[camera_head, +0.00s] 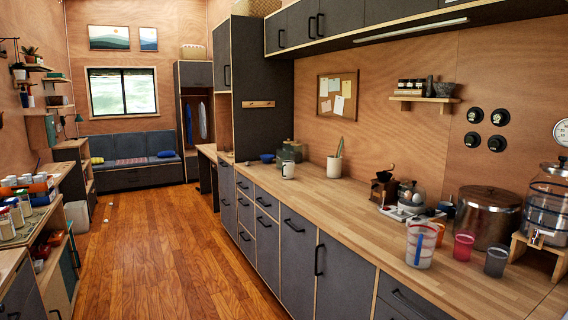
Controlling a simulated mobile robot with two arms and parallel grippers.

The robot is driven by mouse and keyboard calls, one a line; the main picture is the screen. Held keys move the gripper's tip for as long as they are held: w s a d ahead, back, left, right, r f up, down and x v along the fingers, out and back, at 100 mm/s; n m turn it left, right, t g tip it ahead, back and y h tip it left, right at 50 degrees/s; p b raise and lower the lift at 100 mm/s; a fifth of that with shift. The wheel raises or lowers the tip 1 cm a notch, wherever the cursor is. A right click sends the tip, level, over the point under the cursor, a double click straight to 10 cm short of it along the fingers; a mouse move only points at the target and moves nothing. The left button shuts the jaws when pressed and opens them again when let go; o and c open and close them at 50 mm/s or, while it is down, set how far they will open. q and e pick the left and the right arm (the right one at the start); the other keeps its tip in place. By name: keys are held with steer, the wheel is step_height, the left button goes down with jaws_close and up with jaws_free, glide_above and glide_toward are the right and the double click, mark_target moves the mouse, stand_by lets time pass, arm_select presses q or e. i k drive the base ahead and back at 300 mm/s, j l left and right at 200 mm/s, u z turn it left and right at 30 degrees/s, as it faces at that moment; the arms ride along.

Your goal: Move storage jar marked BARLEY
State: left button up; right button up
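Several storage jars with light lids stand on the low unit at the left edge. The nearest, a jar (6,223), is partly cut by the picture's edge. A second jar (15,212) and a third jar (25,202) stand behind it in a row. Their labels are too small to read, so I cannot tell which is marked BARLEY. Neither my left nor my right gripper is in view.
A long wooden counter (290,195) over dark drawers runs along the right. It holds a large pot (487,217), a glass dispenser (547,205), cups and a measuring jug (420,245). The wooden floor (150,250) between the units is mostly clear. A sofa (130,165) stands at the far end.

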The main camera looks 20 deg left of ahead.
mark_target(283, 154)
steer(key=i+j+u, duration=0.6)
steer(key=i, duration=0.2)
steer(key=i+j+u, duration=0.1)
steer(key=i+u, duration=0.45)
steer(key=i, duration=0.3)
steer(key=i+z, duration=0.2)
steer(key=i, duration=0.25)
steer(key=i+j+z, duration=0.15)
steer(key=i, duration=0.35)
steer(key=i+j+z, duration=0.2)
steer(key=i, duration=0.25)
steer(key=i+j+z, duration=0.2)
steer(key=i+j, duration=0.15)
steer(key=i, duration=0.1)
